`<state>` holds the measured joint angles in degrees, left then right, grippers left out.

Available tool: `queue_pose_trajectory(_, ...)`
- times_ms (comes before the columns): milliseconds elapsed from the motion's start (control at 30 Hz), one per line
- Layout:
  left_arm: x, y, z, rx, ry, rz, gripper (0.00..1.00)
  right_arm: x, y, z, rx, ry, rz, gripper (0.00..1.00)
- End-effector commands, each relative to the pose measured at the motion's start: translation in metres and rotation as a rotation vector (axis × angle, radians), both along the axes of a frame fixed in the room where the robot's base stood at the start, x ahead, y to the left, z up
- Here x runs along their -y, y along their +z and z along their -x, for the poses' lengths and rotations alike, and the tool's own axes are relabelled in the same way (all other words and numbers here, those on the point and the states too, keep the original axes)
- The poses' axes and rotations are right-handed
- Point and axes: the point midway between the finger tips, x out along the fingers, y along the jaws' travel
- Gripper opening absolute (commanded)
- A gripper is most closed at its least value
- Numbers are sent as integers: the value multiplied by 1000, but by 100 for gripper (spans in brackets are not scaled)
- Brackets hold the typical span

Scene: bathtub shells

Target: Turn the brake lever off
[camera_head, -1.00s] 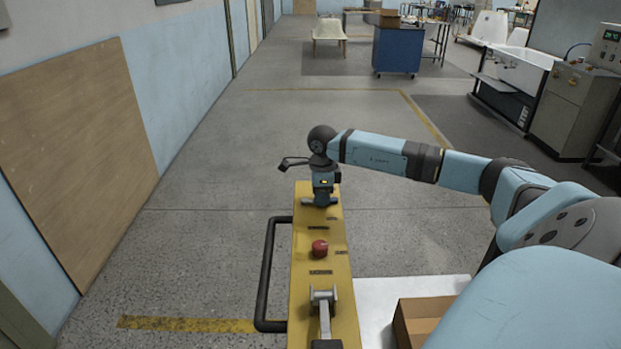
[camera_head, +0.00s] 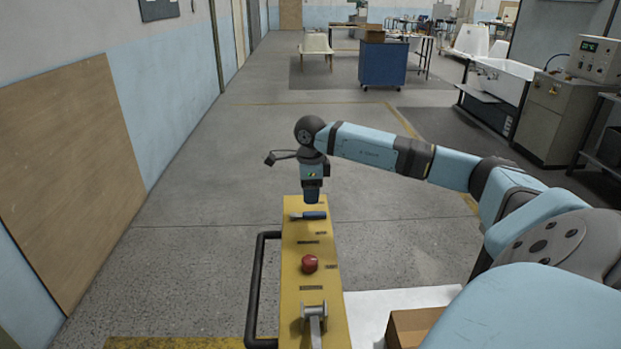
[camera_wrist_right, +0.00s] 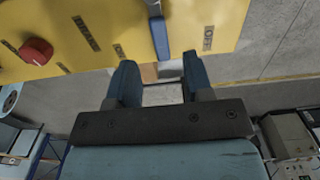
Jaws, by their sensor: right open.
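My right gripper (camera_head: 312,197) is open and empty, above and just beyond this lever, pointing down. In the right wrist view the blue handle (camera_wrist_right: 160,38) lies ahead of the open fingertips (camera_wrist_right: 155,65), apart from them. A label reading "OFF" (camera_wrist_right: 208,38) is beside the handle. My left gripper is not in view.
A black rail (camera_head: 256,285) runs along the left side. A cardboard box (camera_head: 411,326) is at right.

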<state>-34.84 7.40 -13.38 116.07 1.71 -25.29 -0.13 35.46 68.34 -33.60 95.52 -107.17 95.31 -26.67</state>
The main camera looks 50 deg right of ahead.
Motion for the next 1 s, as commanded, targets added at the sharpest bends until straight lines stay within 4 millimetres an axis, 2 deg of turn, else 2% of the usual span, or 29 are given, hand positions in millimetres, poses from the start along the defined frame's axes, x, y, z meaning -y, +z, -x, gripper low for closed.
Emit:
queue_pose_trajectory(33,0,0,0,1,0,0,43,1,14,-1,4,0,2,47)
queue_pose_trajectory(200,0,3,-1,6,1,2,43,0,49,-1,4,2,0,47)
queue_pose_trajectory(400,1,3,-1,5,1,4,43,0,73,0,1,1,0,47)
queue_pose_trajectory(567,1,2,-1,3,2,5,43,0,79,0,0,1,0,47)
queue_pose_trajectory(1000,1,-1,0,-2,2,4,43,0,78,0,0,1,0,47)
